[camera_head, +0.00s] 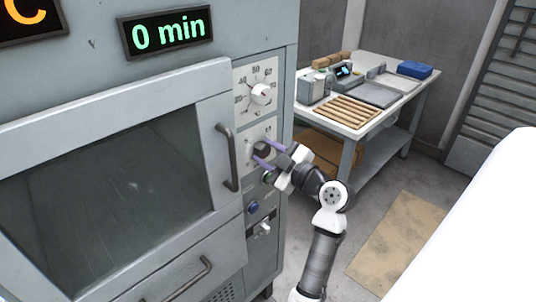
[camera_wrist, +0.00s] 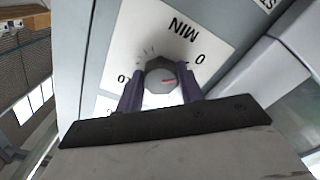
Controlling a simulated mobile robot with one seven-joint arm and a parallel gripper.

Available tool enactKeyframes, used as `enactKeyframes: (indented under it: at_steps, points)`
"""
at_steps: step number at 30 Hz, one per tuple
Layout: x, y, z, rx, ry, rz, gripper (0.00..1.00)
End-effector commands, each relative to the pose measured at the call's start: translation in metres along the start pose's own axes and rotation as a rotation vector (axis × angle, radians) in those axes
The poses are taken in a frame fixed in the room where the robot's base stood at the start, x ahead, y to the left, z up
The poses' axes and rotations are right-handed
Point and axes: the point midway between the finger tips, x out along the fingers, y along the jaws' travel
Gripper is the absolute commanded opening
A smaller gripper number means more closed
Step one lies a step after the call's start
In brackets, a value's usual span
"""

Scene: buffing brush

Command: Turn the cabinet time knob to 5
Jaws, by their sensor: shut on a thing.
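The cabinet (camera_head: 110,70) fills the left of the head view, and its green display (camera_head: 166,33) reads "0 min". In the head view the time knob (camera_head: 262,149) is partly hidden by my gripper. My gripper (camera_head: 266,152) has its two purple fingers shut on the knob, one on each side; they also show in the wrist view (camera_wrist: 160,88).
A white upper knob (camera_head: 261,93) with a numbered dial is just above. A door handle (camera_head: 228,157) stands out left of the time knob. A blue button (camera_head: 253,208) and a switch (camera_head: 263,229) sit below. A worktable (camera_head: 398,107) stands behind, to the right.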

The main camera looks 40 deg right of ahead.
Motion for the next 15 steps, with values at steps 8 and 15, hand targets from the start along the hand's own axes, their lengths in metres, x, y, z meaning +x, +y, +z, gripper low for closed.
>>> enactKeyframes:
  at_steps: [8,15]
  points:
    - [0.0006,-0.0025,0.001,0.21,0.003,-0.002,0.14]
    - [0.0004,-0.002,-0.0001,0.438,0.002,-0.002,0.14]
